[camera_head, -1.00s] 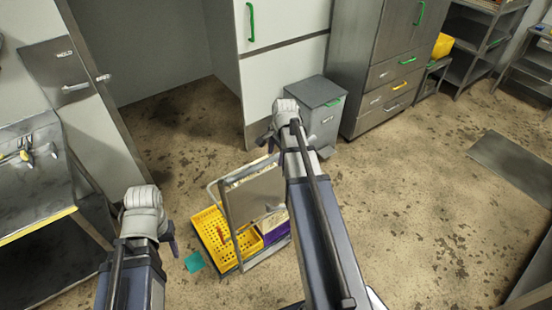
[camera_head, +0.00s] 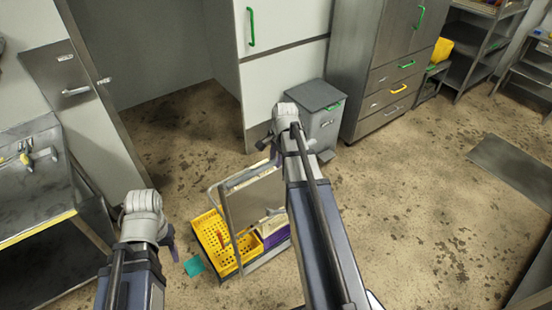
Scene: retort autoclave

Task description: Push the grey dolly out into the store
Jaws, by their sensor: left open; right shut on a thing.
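The grey dolly (camera_head: 223,203) stands on the floor in the lower middle of the head view, with an upright tubular handle. It carries a perforated yellow crate (camera_head: 211,232) and a purple box (camera_head: 277,238). A flat grey-brown panel covers part of the load. My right gripper (camera_head: 272,153) is at the upper right end of the dolly's handle and is shut on it; my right arm hides the dolly's right side. My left gripper (camera_head: 173,243) is open and empty, to the left of the dolly and apart from it.
A grey bin (camera_head: 318,105) stands behind the dolly, against the white cabinet (camera_head: 285,75). A steel table (camera_head: 35,200) is at the left. An open recess (camera_head: 165,50) with bare floor lies behind. A teal piece (camera_head: 194,266) lies beside the dolly.

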